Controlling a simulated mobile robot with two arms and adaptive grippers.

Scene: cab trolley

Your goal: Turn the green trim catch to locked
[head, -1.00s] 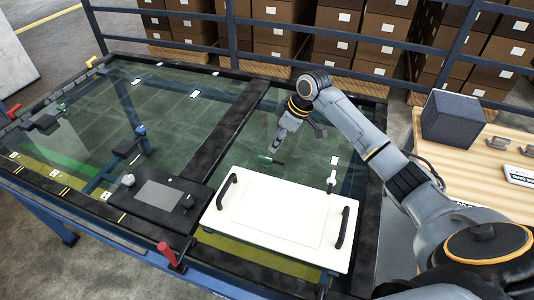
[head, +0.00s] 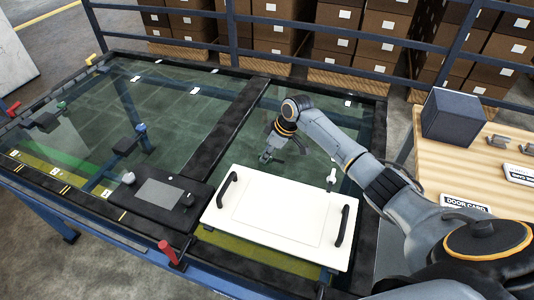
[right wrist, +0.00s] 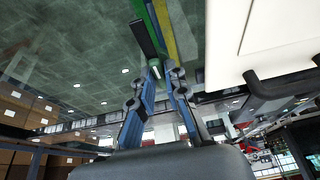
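My right gripper (head: 268,159) points down over the glass behind the white panel (head: 280,215). In the head view it covers the spot where a small green catch with a dark bar showed earlier. In the right wrist view a small grey-green knob (right wrist: 156,71) shows at the fingertips of my right gripper (right wrist: 162,68), with a dark bar (right wrist: 143,38) beyond it. The fingers stand a little apart. I cannot tell whether they touch the knob. My left gripper is not in view.
A small white catch (head: 331,178) stands at the panel's back right. A black plate with a grey pad (head: 158,194) lies to the left, with a red handle (head: 168,252) in front. A dark box (head: 453,118) stands on the wooden table at right.

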